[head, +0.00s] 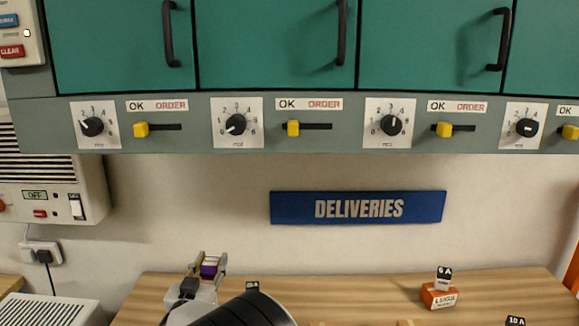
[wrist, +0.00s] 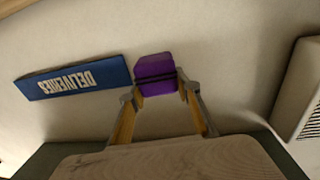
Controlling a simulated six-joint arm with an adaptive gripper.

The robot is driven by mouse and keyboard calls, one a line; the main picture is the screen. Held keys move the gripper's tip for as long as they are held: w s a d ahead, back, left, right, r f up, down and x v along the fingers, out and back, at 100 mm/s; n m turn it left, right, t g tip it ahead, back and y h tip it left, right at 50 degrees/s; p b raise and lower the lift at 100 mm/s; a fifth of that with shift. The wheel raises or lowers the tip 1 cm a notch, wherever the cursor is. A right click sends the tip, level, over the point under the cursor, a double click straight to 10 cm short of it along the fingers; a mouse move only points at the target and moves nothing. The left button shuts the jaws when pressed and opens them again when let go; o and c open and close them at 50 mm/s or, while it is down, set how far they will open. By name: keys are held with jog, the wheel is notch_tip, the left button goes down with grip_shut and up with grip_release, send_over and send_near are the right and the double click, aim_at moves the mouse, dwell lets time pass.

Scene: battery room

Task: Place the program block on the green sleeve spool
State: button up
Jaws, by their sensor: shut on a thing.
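My gripper (head: 207,265) is low in the head view, in front of the wall at the table's back left. It is shut on a purple block (wrist: 155,68) with a dark band across it. The block sits between the two fingertips and also shows as a small purple patch in the head view (head: 208,270). I take it for the program block, though no label on it can be read. No green sleeve spool can be made out in either view. My dark arm link covers part of the table in the head view.
An orange LUGS box (head: 439,295) with a black tag stands on the wooden table (head: 350,290) at the right. Another black tag (head: 515,321) shows at the bottom right edge. A blue DELIVERIES sign (head: 358,207) is on the wall, below green cabinets (head: 275,45) with knobs and yellow sliders.

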jog(key=w+d+r+y, duration=0.1)
jog(key=w+d, duration=0.1)
jog(key=d, duration=1.1)
jog(key=w+d+r, duration=0.1)
jog(key=w+d, duration=0.2)
jog(key=d, duration=1)
jog(key=s+d+f, duration=0.2)
jog(key=s+d, duration=0.2)
jog(key=d, duration=0.5)
jog(key=s+d+f+n, duration=0.1)
jog(key=s+f, duration=0.3)
jog(key=s, duration=0.3)
jog(key=shift+s+d+y, duration=0.25)
jog(key=shift+d+y, duration=0.05)
jog(key=shift+r, duration=0.1)
